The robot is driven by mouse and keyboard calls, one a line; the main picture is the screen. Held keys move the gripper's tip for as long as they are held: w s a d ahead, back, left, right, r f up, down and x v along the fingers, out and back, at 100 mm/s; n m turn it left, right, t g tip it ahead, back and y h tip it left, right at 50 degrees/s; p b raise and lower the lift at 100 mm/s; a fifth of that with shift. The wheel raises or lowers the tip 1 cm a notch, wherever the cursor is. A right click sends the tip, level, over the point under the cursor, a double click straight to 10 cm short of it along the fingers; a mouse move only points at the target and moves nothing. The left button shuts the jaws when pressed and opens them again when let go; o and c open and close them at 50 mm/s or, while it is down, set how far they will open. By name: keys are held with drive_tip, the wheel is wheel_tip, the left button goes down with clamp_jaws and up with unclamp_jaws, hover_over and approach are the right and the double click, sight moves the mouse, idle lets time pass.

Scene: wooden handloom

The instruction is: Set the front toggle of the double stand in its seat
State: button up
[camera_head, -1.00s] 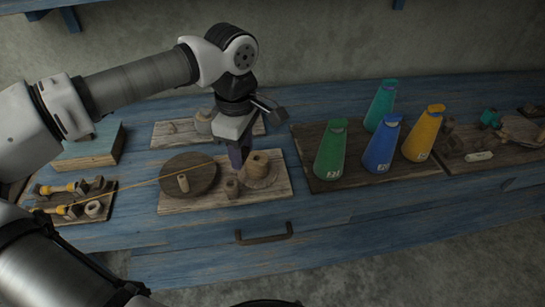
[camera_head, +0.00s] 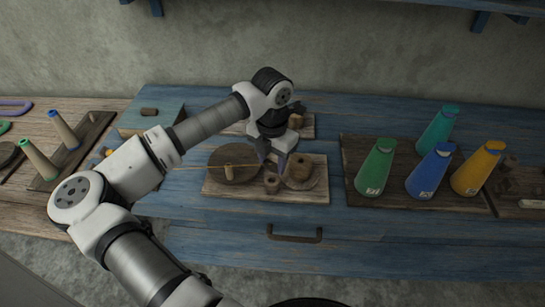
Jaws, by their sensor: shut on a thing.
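The double stand seems to be the pale board (camera_head: 225,194) with a dark round disc (camera_head: 215,161) on its left and a thick wooden cylinder (camera_head: 300,166) on its right. A small peg (camera_head: 229,172) stands on the disc, and a small wooden cup (camera_head: 272,184) sits between disc and cylinder. My gripper (camera_head: 272,168) points down over the board, just left of the cylinder and behind the cup. It is shut, taken to be on the front toggle, which is too small and hidden to make out. A thin yellow cord (camera_head: 205,166) runs from the left to the gripper. The seat cannot be told.
Green (camera_head: 376,170), blue (camera_head: 429,172), yellow (camera_head: 477,168) and teal (camera_head: 437,131) cones stand on a dark board to the right. A blue box (camera_head: 150,117) and a rack with two cones (camera_head: 40,160) are left. Another small board lies behind my gripper. The blue bench front is clear.

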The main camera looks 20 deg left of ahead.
drive_tip(key=shift+f+b, duration=0.65)
drive_tip(key=shift+f, duration=0.85)
drive_tip(key=shift+f+b, duration=0.9)
drive_tip(key=shift+b, duration=0.2)
drive_tip(key=o, duration=1)
drive_tip(key=shift+r, duration=0.15)
wheel_tip(320, 180, up, 14)
drive_tip(key=b, duration=0.2)
drive_tip(key=shift+b, duration=0.3)
